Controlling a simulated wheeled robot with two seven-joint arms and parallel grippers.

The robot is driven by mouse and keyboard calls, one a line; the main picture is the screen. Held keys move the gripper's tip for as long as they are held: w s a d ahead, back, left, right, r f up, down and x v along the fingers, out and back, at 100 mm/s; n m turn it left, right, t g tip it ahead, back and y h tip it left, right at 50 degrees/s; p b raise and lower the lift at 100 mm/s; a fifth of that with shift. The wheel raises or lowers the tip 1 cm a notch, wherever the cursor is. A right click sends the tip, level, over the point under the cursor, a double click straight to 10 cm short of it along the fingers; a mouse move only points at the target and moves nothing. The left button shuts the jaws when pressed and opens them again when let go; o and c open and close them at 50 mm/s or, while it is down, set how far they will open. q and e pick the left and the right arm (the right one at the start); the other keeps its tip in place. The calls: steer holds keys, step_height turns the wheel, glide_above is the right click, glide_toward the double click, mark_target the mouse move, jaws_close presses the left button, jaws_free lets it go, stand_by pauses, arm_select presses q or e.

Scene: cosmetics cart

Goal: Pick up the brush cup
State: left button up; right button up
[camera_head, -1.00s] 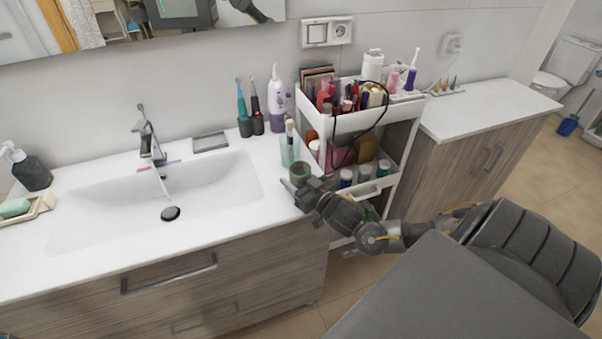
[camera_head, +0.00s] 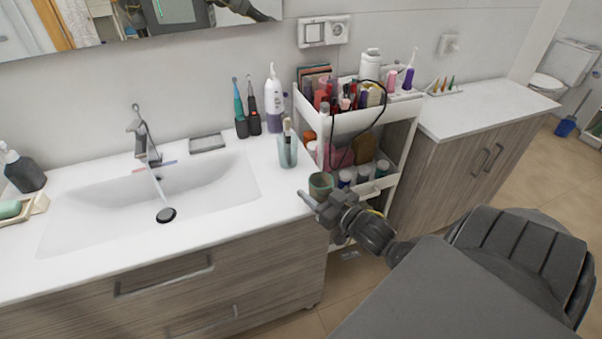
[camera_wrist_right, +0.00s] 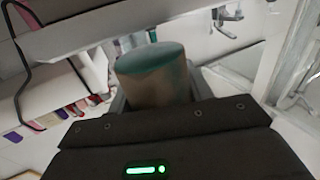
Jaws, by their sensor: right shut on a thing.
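My right gripper (camera_head: 327,205) is shut on a green-brown cup (camera_head: 320,184), held just off the counter's right front corner, before the cart. In the right wrist view the cup (camera_wrist_right: 153,77) shows as a squat cylinder with a teal end between the fingers; the fingers are mostly hidden. I see no brushes in it. A clear teal glass (camera_head: 287,152) with a brush-like stick in it stands upright on the counter, behind and left of the gripper and apart from it. My left gripper is out of view.
The white cart (camera_head: 352,121) with bottles and cosmetics stands close behind the gripper. The counter (camera_head: 245,222) holds the sink, electric toothbrushes (camera_head: 247,110) and a white-purple bottle (camera_head: 275,103). Open floor (camera_head: 345,275) shows below the gripper.

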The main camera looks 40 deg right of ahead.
steer(key=s+b, duration=0.1)
steer(key=s, duration=0.8)
steer(key=shift+s+d, duration=0.15)
steer(key=shift+s, duration=0.15)
steer(key=w+a+f+h, duration=0.1)
steer(key=w+a+f, duration=0.35)
steer(key=a, duration=0.35)
steer(key=w+a+r, duration=0.8)
steer(key=a+r, duration=0.2)
steer(key=r, duration=0.1)
steer(key=shift+r, duration=0.15)
